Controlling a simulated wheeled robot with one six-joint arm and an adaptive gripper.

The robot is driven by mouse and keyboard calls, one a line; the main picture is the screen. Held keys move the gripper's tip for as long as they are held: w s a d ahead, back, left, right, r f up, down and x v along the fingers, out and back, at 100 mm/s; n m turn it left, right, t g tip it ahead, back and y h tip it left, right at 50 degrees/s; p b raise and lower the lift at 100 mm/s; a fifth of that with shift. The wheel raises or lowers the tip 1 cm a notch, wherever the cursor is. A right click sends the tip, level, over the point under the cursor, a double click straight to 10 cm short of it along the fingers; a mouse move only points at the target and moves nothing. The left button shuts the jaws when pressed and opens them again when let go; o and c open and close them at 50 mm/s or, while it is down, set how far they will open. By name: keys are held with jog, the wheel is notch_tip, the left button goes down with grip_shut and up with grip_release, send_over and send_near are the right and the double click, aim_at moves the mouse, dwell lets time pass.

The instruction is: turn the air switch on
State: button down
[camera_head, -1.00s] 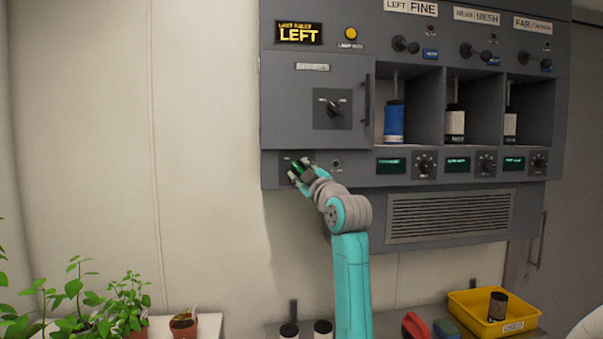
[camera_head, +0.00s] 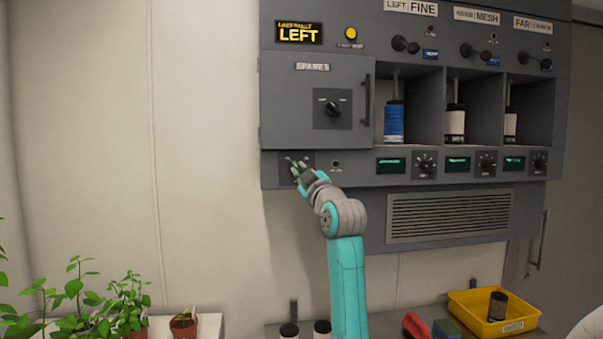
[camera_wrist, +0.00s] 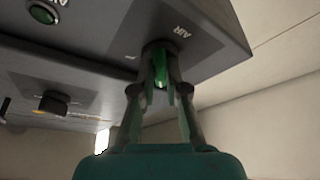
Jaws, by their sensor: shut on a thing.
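The air switch (camera_wrist: 158,48) is on the lower front panel at the cabinet's left end, beside a white AIR label in the wrist view. My gripper (camera_wrist: 161,72) is shut on it, one finger on each side. Green shows between the fingers; I cannot tell whether it is the switch or the finger pads. In the head view my gripper (camera_head: 298,168) reaches up to the panel and covers most of the switch. The switch's exact angle is hidden by the fingers.
Above is the SPARES door with a dark knob (camera_head: 333,108) and a handle (camera_head: 366,99). To the right are several bays with filters and dials (camera_head: 425,164). Potted plants (camera_head: 125,300) stand at lower left. A yellow tray (camera_head: 470,318) is at lower right.

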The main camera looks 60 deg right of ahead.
jog(key=m+h, duration=0.1)
jog(key=m, duration=0.2)
jog(key=m+g+h, duration=0.1)
jog(key=m, duration=0.2)
jog(key=shift+w+a+f+h, duration=0.15)
jog(key=shift+w+h, duration=0.05)
jog(key=shift+h, duration=0.1)
jog(key=shift+w+a+m+g+h, duration=0.1)
jog(key=shift+m+g+h, duration=0.9)
jog(key=shift+m, duration=1.85)
jog(key=shift+w+a+m+g+h, duration=0.1)
jog(key=shift+m+g+h, duration=0.3)
jog(key=shift+m+g, duration=1.85)
jog(key=shift+w+a+m+g+h, duration=0.1)
jog(key=shift+m+g+h, duration=0.6)
jog(key=shift+m, duration=2.8)
jog(key=c, duration=1.2)
grip_release()
